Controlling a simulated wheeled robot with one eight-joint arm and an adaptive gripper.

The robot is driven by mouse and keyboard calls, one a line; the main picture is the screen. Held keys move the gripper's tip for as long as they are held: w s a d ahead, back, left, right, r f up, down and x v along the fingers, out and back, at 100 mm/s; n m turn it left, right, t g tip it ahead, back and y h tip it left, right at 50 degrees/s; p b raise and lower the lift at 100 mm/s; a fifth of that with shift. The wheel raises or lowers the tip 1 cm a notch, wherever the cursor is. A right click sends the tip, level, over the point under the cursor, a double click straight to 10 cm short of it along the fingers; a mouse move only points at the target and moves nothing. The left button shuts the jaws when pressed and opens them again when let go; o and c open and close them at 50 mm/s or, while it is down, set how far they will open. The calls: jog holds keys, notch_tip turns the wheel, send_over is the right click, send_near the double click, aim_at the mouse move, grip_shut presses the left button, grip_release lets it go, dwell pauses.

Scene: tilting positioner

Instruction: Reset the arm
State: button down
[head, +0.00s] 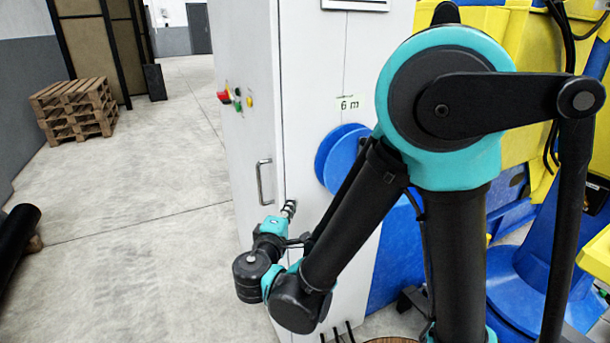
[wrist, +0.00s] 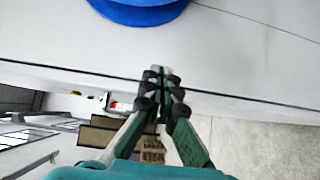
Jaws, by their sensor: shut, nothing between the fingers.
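My gripper (head: 289,208) is at the end of my black and teal arm, in the lower middle of the head view. It is in front of the grey-white cabinet, close to the cabinet's front corner and to the right of its metal handle (head: 264,182). In the wrist view my gripper (wrist: 161,75) has its fingers together, with nothing between them. Whether the fingertips touch the cabinet cannot be told.
The white cabinet (head: 245,110) carries a red switch and buttons (head: 236,98). A blue disc (head: 340,155) and a blue and yellow machine (head: 540,225) stand to the right. Wooden pallets (head: 74,108) are at the far left. The concrete floor (head: 130,230) on the left is mostly clear.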

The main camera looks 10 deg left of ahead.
jog(key=w+d+f+m+g+h, duration=0.1)
jog(key=w+d+f+m+g, duration=0.15)
jog(key=d, duration=0.45)
jog(key=w+d+f+m+g+h, duration=0.1)
jog(key=w+d+f+g+h, duration=0.15)
jog(key=d, duration=0.45)
jog(key=w+d+f+m+g, duration=0.1)
jog(key=d+f+m+g, duration=0.15)
jog(key=d, duration=0.45)
jog(key=s+d+f+m+g+y, duration=0.2)
jog(key=s+d+f+m+g, duration=0.1)
jog(key=s+d+f+m, duration=0.1)
jog(key=s+d+f+m+g+y, duration=0.2)
jog(key=s+d+f+m+g, duration=0.1)
jog(key=s+d+m, duration=0.4)
jog(key=shift+s+d+f+y, duration=0.35)
jog(key=shift+d+f, duration=0.45)
jog(key=shift+d, duration=0.85)
